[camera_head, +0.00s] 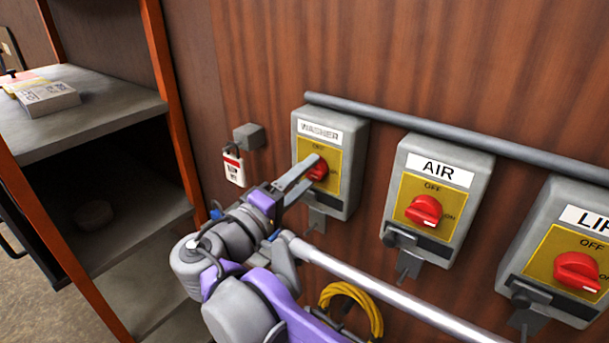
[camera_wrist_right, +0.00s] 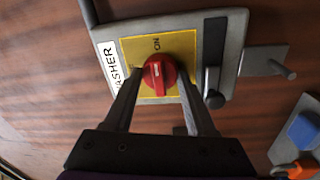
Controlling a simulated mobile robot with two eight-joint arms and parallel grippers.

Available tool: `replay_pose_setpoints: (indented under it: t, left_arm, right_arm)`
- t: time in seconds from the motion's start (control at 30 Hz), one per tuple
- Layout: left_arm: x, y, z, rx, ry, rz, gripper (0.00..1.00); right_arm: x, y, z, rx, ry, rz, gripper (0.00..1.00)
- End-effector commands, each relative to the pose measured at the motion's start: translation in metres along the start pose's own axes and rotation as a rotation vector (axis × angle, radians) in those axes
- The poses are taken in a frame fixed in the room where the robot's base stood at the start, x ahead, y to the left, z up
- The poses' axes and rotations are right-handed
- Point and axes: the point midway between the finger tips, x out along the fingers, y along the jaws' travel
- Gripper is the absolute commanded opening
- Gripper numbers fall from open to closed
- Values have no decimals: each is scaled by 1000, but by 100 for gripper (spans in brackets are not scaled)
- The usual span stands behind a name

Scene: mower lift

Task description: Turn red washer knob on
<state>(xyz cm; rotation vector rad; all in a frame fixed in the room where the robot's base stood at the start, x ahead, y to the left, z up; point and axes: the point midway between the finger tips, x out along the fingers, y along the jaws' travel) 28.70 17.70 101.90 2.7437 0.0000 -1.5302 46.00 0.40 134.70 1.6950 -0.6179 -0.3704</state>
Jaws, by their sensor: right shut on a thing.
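The red washer knob (camera_head: 318,169) sits on a yellow plate on the grey WASHER box (camera_head: 333,207), leftmost of the boxes on the wooden wall. My right gripper (camera_head: 307,172) reaches up to it from the lower left and covers part of it. In the right wrist view, the red washer knob (camera_wrist_right: 159,72) lies between the two fingers of my right gripper (camera_wrist_right: 160,86), which are shut on it. The word ON shows on the plate beside the knob. A white mark shows on the knob; its exact angle is hard to tell. My left gripper is out of view.
The AIR box (camera_head: 437,171) and another box (camera_head: 568,250) to its right have similar red knobs. A grey pipe (camera_head: 450,131) runs above them. A white-and-red padlock tag (camera_head: 233,168) hangs left of the WASHER box. An open shelf (camera_head: 110,112) stands at the left.

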Motion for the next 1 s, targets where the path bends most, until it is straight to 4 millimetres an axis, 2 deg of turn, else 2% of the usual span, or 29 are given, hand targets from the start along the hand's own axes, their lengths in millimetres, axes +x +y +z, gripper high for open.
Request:
replay_pose_setpoints:
  t: [0.5, 0.53, 0.6, 0.7, 1.0]
  left_arm:
    - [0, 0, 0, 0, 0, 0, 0]
    - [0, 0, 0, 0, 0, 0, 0]
    - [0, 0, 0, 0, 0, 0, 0]
    - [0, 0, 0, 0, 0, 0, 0]
    - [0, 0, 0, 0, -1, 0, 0]
  right_arm:
    - [0, 0, 0, 21, -1, 1, 1]
    - [0, 0, 0, 21, -1, 1, 58]
    - [0, 0, 0, 21, -1, 1, 71]
    - [0, 0, 0, 21, -1, 1, 86]
    - [-2, 0, 0, 20, -1, 0, 86]
